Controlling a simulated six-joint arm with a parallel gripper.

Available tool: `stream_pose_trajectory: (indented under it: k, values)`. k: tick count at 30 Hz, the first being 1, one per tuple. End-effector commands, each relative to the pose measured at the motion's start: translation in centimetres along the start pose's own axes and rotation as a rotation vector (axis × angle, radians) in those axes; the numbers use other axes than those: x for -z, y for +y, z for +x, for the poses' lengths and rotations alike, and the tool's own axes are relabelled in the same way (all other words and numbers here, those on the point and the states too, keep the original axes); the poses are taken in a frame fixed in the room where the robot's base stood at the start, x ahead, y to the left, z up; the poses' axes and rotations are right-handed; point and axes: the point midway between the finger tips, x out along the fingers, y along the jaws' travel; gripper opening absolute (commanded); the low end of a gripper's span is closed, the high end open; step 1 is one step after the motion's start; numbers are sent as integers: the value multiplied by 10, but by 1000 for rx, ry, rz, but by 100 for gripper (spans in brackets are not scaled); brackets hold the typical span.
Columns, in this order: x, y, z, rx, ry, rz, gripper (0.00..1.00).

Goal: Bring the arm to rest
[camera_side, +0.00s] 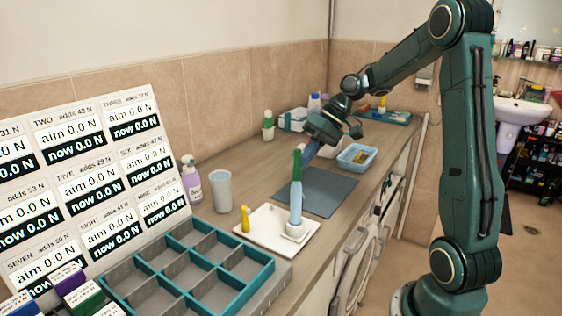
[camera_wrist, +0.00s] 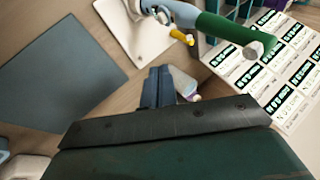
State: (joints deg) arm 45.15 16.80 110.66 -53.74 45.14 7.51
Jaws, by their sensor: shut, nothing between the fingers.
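My gripper (camera_side: 309,151) hangs over the counter (camera_side: 243,178), above the far side of the dark mat (camera_side: 330,192), with its fingers pointing down and left. In the wrist view the two dark fingers of my gripper (camera_wrist: 159,84) lie together, shut and empty. A tall blue and green toothbrush-like thing (camera_side: 296,200) stands upright on a white tray (camera_side: 262,240), close to the fingers in the side view. Its green end (camera_wrist: 235,35) shows at the top of the wrist view, apart from the fingers.
A small yellow item (camera_side: 245,219) stands on the white tray. A grey cup (camera_side: 221,191) and a purple bottle (camera_side: 192,180) stand by the wall. A teal divided box (camera_side: 190,270) is in front, and a blue bin (camera_side: 357,157) sits behind the mat.

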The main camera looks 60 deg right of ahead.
Motion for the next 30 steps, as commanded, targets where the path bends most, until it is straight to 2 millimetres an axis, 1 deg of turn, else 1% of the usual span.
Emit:
stream_pose_trajectory:
  k: [1,6,14,19,23,26,29,30]
  values:
    - [2,-11,-4,-32,15,-18,0]
    - [4,-39,-19,-135,70,-54,0]
    - [1,-77,-42,-257,164,-100,0]
    - [-6,-99,-57,-320,230,-126,0]
    - [-16,-116,-69,-361,279,-147,0]
    - [-28,-128,-77,-389,313,-164,0]
    - [-44,-139,-82,-413,337,-182,0]
    - [-52,-143,-83,-421,341,-188,0]
